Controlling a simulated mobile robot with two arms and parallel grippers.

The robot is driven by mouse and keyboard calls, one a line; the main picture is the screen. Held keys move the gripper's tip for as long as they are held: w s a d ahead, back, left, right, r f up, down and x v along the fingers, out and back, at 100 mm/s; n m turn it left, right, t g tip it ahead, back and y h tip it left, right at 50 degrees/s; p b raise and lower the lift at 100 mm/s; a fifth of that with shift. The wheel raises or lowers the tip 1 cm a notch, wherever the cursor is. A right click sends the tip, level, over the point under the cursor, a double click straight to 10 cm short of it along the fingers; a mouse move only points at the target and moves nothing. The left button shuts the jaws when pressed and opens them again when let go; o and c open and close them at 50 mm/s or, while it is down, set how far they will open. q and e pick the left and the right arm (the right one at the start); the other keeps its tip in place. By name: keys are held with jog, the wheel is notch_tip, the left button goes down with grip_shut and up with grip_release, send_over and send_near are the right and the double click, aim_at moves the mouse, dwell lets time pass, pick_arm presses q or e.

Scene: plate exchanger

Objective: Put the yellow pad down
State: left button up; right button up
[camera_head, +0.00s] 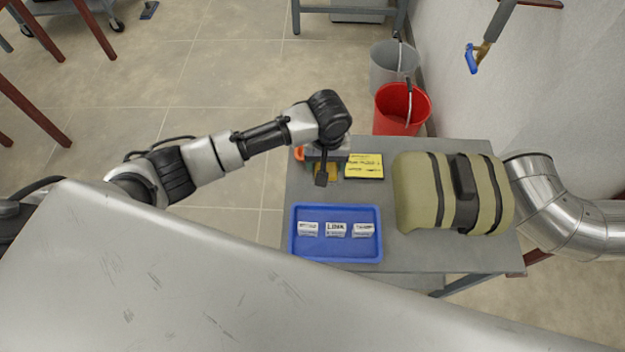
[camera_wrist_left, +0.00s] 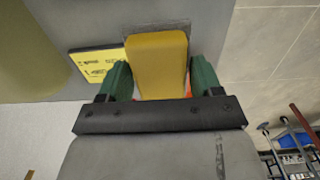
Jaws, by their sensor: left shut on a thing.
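The yellow pad (camera_wrist_left: 157,68) is a thick yellow block between the green fingers of my left gripper (camera_wrist_left: 158,82) in the left wrist view. The gripper is shut on it. In the head view my left gripper (camera_head: 325,174) is over the far left part of the grey table, and a bit of the pad (camera_head: 333,172) shows under it, partly hidden by the wrist. I cannot tell whether the pad touches the table top. My right gripper is not in view.
A yellow written card (camera_head: 364,166) lies just right of the gripper. A blue tray (camera_head: 336,251) with small labelled blocks is in front, and a khaki strapped bundle (camera_head: 418,195) to the right. A red bucket (camera_head: 397,113) stands behind the table (camera_head: 300,190).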

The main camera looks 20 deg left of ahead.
aim_at(315, 167)
pick_arm(q)
jog(key=shift+s+a+f, duration=0.85)
jog(key=shift+s+a, duration=0.1)
jog(key=shift+s, duration=0.15)
jog(key=shift+s+a+f, duration=0.2)
jog(key=shift+s+f, duration=0.1)
jog(key=shift+f, duration=0.25)
notch_tip(315, 167, down, 3)
jog(key=shift+r+b, duration=0.2)
jog(key=shift+b, duration=0.3)
jog(key=shift+f, duration=0.45)
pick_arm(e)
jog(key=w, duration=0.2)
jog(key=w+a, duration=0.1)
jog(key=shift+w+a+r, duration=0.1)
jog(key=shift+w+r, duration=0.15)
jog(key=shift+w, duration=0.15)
pick_arm(q)
jog(key=o, duration=0.9)
jog(key=shift+o, duration=0.2)
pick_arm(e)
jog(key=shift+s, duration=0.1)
